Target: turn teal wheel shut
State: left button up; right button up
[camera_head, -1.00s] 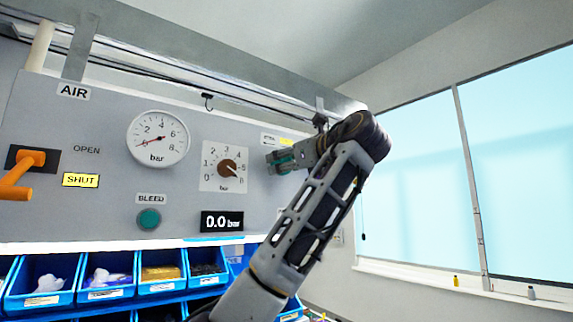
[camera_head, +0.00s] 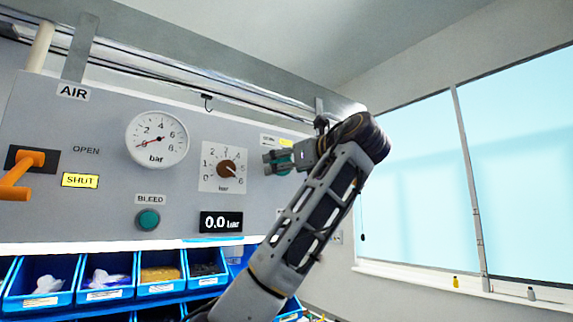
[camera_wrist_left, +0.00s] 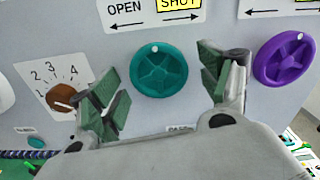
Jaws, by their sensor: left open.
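The teal wheel (camera_wrist_left: 160,78) is a round spoked handwheel on the grey panel in the left wrist view, with a white dot at its top rim. Above it a label (camera_wrist_left: 152,10) reads OPEN and, on yellow, SHUT, with an arrow beneath. My left gripper (camera_wrist_left: 164,75) is open, one green-padded finger on each side of the wheel. I cannot tell whether the pads touch it. In the head view my left gripper (camera_head: 267,163) is at the panel's right part and hides most of the teal wheel (camera_head: 285,158). My right gripper is not in view.
A purple wheel (camera_wrist_left: 287,60) sits close to the right finger. Blue bins (camera_head: 103,276) stand below.

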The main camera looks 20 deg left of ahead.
pick_arm(q)
jog(key=shift+s, duration=0.1)
jog(key=v, duration=1.2)
dwell(0.4)
dwell(0.5)
